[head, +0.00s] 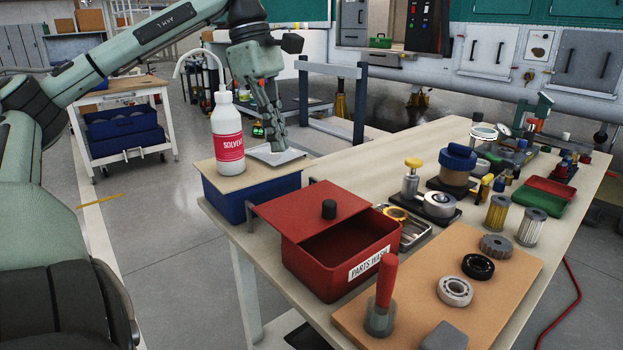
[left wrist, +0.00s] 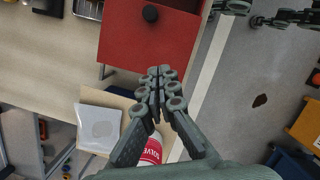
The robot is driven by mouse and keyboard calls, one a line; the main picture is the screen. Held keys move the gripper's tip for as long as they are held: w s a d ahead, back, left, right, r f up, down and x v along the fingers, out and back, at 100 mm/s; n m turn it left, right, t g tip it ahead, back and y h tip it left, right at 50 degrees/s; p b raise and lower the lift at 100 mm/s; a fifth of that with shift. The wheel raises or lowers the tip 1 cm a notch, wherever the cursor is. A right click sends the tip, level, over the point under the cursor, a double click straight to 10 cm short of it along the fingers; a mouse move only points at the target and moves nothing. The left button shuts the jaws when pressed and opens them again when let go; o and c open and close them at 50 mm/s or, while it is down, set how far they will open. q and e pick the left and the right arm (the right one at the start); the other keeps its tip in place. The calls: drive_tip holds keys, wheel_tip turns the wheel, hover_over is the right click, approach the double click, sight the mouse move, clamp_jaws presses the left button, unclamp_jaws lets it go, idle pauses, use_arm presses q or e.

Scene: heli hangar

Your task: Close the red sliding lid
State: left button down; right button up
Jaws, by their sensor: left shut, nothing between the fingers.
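The red sliding lid (head: 300,205), with a black knob (head: 329,209), covers the far-left part of the red "PARTS WASH" box (head: 318,277). The lid overhangs the box on the left, and the near-right part of the box is open, with its dark inside showing. The lid (left wrist: 140,48) is also in the left wrist view, its knob near the top edge. My left gripper (head: 279,145) is shut and empty, beyond the lid, beside the solvent bottle (head: 228,135), apart from the lid. In the left wrist view its fingertips (left wrist: 160,76) appear below the lid's edge.
The bottle and a shallow white dish (head: 273,155) stand on a blue bin's tan top (head: 205,168) at the table's left edge. A red-handled tool (head: 385,290) stands in front of the box on a brown board (head: 505,262). Several parts and jars crowd the right.

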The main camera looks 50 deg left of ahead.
use_arm(q)
approach(318, 213)
drive_tip(key=a+f, duration=0.1)
drive_tip(key=f, duration=0.2)
drive_tip(key=s+a+f, duration=0.1)
drive_tip(key=f, duration=0.1)
drive_tip(key=shift+s+a+f, duration=0.1)
drive_tip(key=shift+a+f, duration=0.05)
drive_tip(key=shift+a, duration=0.15)
drive_tip(key=d, duration=0.1)
drive_tip(key=w+d, duration=0.1)
drive_tip(key=d, duration=0.1)
drive_tip(key=shift+w+f, duration=0.1)
drive_tip(key=shift+w, duration=0.05)
drive_tip(key=shift+w+d, duration=0.15)
drive_tip(key=shift+d, duration=0.2)
use_arm(e)
drive_tip(key=shift+w+a+f, duration=0.15)
drive_tip(key=shift+a+f, duration=0.05)
use_arm(q)
drive_tip(key=shift+d, duration=0.1)
use_arm(e)
drive_tip(key=shift+f, duration=0.1)
